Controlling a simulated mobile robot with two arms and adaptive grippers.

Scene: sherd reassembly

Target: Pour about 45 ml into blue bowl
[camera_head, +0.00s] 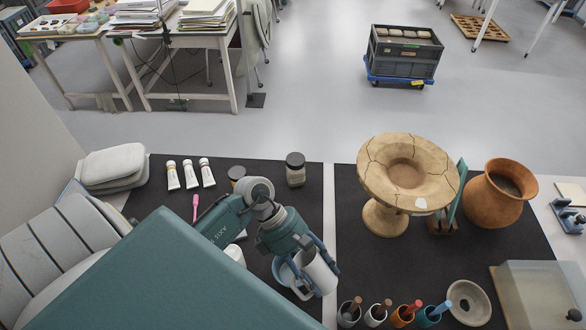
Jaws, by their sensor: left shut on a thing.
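My left gripper (313,262) is shut on a white cylindrical vessel (319,273), which is tilted above the black mat. A pale blue bowl (281,274) sits just left of the vessel and partly under it. The gripper and vessel hide much of the bowl, so its contents do not show. I cannot tell whether anything flows from the vessel. My right gripper is not in view.
A cracked pedestal vessel (385,215) and an orange pot (497,193) stand on the right mat.

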